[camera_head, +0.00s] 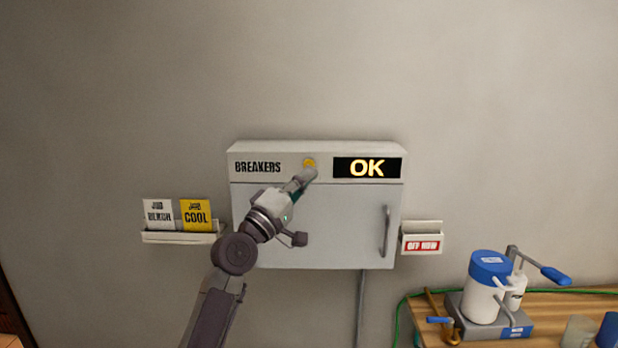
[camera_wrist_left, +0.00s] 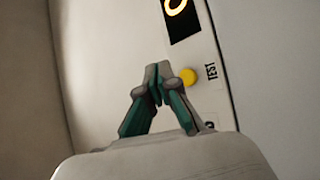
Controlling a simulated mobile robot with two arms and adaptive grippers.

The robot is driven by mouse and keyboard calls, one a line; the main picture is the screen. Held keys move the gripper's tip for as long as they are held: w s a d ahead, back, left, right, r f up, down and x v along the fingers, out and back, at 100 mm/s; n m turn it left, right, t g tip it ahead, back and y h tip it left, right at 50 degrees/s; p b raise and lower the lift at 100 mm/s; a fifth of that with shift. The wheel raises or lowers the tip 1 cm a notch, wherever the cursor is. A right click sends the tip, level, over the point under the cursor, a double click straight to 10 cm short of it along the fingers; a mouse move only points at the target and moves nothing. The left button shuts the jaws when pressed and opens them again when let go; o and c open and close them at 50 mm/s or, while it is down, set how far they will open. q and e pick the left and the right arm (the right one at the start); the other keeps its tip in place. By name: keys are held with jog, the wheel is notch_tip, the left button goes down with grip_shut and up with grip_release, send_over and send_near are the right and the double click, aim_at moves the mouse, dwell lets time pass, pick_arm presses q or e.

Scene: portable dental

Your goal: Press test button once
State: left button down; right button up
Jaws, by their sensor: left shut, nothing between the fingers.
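The test button is a small yellow round button (camera_head: 310,162) on the top strip of the breaker box (camera_head: 340,225), between the word BREAKERS and a display (camera_head: 367,168) reading OK. My left gripper (camera_head: 308,174) is shut and empty, with its tips just below the button in the head view and partly overlapping it. In the left wrist view the shut fingertips (camera_wrist_left: 158,72) are just left of the yellow button (camera_wrist_left: 188,76), which has the word TEST beside it. I cannot tell whether the tips touch the panel. My right gripper is not in view.
A card holder (camera_head: 180,238) with a white and a yellow card is left of the box. A small holder with a red label (camera_head: 422,245) is on the right. A wooden table (camera_head: 555,302) at lower right bears a blue-topped device (camera_head: 484,295). The wall above is clear.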

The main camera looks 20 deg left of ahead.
pick_arm(q)
jog(key=shift+w+a+b, duration=0.2)
jog(key=shift+w+b, duration=0.2)
jog(key=shift+w, duration=0.25)
jog(key=shift+w+a+b, duration=0.15)
jog(key=shift+w+b, duration=0.25)
jog(key=shift+w, duration=0.2)
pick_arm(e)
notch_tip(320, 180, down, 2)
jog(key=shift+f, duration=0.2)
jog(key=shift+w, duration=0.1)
pick_arm(q)
jog(key=shift+w+a+b, duration=0.1)
jog(key=shift+w+b, duration=0.3)
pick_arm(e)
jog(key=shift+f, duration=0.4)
